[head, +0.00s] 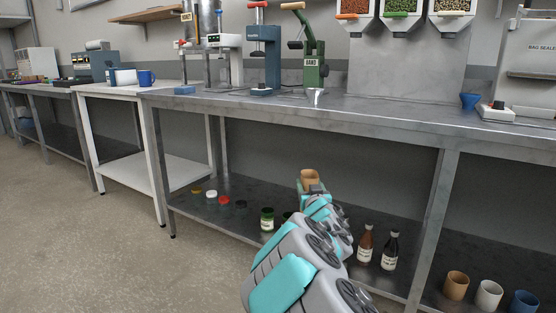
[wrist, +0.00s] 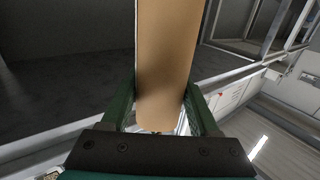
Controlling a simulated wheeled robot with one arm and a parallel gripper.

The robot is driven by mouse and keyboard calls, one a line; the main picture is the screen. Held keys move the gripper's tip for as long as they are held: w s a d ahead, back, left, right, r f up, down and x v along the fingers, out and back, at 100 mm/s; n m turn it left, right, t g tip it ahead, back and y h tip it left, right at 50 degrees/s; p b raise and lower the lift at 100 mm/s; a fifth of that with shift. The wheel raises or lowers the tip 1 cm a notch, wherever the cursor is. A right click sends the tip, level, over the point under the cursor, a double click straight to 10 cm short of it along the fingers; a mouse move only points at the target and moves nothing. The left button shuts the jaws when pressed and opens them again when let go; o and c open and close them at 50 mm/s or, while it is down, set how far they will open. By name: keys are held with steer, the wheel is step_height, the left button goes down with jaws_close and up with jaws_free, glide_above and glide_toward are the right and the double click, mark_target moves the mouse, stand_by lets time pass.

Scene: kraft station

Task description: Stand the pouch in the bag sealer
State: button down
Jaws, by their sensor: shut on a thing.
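The tan kraft pouch (wrist: 165,65) fills the middle of the wrist view, between the two green fingers of my gripper (wrist: 160,105), which is shut on it. In the head view the pouch (head: 310,178) shows above my gripper (head: 312,190), in front of the metal bench and below the level of its top. My arm hides part of the lower shelf. The bag sealer (head: 535,60) stands on the bench at the far right, marked by its label and partly cut off by the picture edge.
On the metal bench (head: 400,108) stand a green press (head: 312,60), a blue press (head: 265,60), a small scale (head: 497,112) and a blue funnel (head: 470,100). Hoppers hang above. Bottles (head: 365,245) and cups (head: 489,293) stand on the lower shelf. The bench's middle front is mostly clear.

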steer(key=shift+f, duration=0.45)
steer(key=shift+s+d+f+p, duration=0.15)
steer(key=shift+d+p, duration=0.2)
steer(key=shift+p, duration=0.3)
steer(key=shift+m+h, duration=0.4)
steer(key=shift+h, duration=0.2)
steer(key=d, duration=0.1)
steer(key=s+d+p, duration=0.1)
steer(key=d, duration=0.2)
steer(key=shift+s+d, duration=0.25)
steer(key=shift+d, duration=0.15)
steer(key=shift+r, duration=0.2)
